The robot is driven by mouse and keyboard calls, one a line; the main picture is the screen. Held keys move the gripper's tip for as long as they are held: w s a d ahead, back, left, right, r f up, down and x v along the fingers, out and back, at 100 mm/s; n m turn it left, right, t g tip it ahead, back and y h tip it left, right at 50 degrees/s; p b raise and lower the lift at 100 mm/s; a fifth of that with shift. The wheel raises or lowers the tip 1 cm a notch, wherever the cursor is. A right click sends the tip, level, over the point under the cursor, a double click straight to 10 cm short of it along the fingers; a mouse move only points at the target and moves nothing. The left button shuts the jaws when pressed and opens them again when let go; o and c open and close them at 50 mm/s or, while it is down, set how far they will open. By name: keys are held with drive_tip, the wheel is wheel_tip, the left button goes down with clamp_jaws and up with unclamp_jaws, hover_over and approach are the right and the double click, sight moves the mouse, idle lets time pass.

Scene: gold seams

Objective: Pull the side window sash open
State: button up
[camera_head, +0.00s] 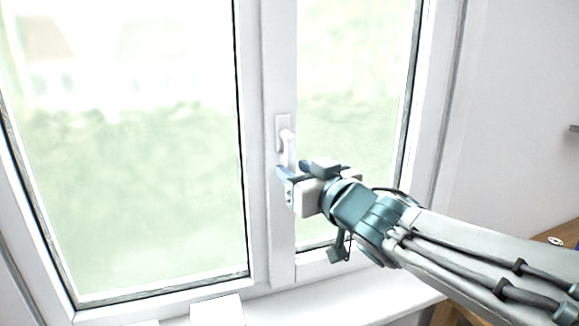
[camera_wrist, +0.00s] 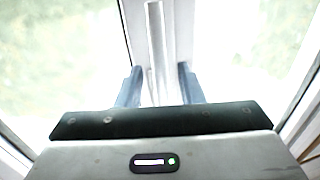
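The side window sash (camera_head: 281,230) is the narrower right-hand part of a white window and looks shut. Its white handle (camera_head: 287,142) is on the sash's left upright, with the lever hanging down. My gripper (camera_head: 291,170) is at the lower part of the lever, reaching in from the right. In the wrist view the handle (camera_wrist: 156,40) runs down between the two blue-grey fingers of my gripper (camera_wrist: 160,75). The fingers are apart, with a gap to the lever on both sides. The lever's lower end is partly hidden by my gripper.
A large window pane (camera_head: 130,160) in a white frame fills the left. A white sill (camera_head: 375,298) runs below, with a white block-like object (camera_head: 217,311) on it. A wooden surface (camera_head: 560,236) is at the far right beside the bare wall (camera_head: 520,100).

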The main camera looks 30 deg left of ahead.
drive_tip(key=shift+x, duration=1.4)
clamp_jaws()
